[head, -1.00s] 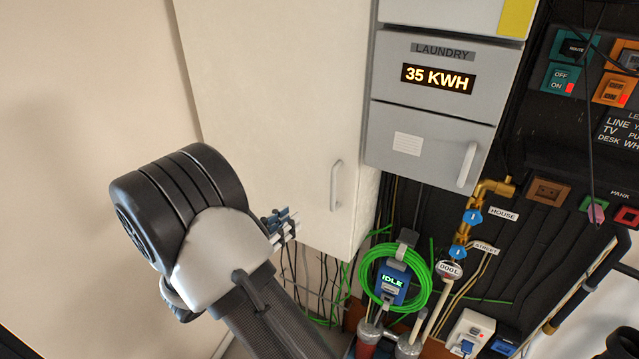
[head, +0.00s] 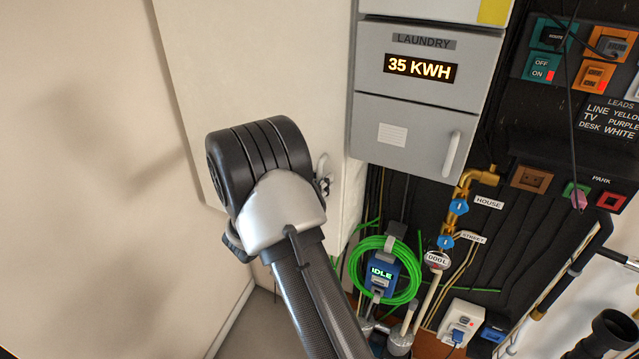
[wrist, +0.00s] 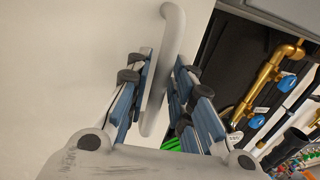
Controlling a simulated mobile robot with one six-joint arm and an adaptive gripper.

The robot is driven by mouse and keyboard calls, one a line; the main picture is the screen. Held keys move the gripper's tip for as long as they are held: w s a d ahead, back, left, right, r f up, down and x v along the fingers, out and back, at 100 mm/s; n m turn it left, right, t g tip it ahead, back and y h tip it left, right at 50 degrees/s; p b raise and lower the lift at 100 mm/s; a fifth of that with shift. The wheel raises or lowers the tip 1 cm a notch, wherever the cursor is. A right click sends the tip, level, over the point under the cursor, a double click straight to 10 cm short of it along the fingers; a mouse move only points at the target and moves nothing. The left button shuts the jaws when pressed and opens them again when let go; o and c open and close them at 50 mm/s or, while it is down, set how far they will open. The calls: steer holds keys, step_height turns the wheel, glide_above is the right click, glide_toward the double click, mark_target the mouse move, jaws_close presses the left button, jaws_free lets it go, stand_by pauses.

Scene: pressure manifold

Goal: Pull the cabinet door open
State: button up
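The white cabinet door (head: 250,70) fills the upper left of the head view and looks closed. Its pale bar handle (head: 321,168) is mostly hidden there behind my wrist. In the wrist view the handle (wrist: 170,45) runs between the two fingers of my gripper (wrist: 166,72). In the head view only a bit of my gripper (head: 326,186) shows.
To the right stand a grey laundry unit (head: 430,100) with its own handle, a coiled green cable (head: 352,268), brass pipework with blue valves (head: 459,206) and a dark socket panel. A plain wall lies to the left. Floor shows below the cabinet.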

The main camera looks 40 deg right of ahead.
steer(key=shift+c, duration=0.3)
jaws_close()
stand_by(0.4)
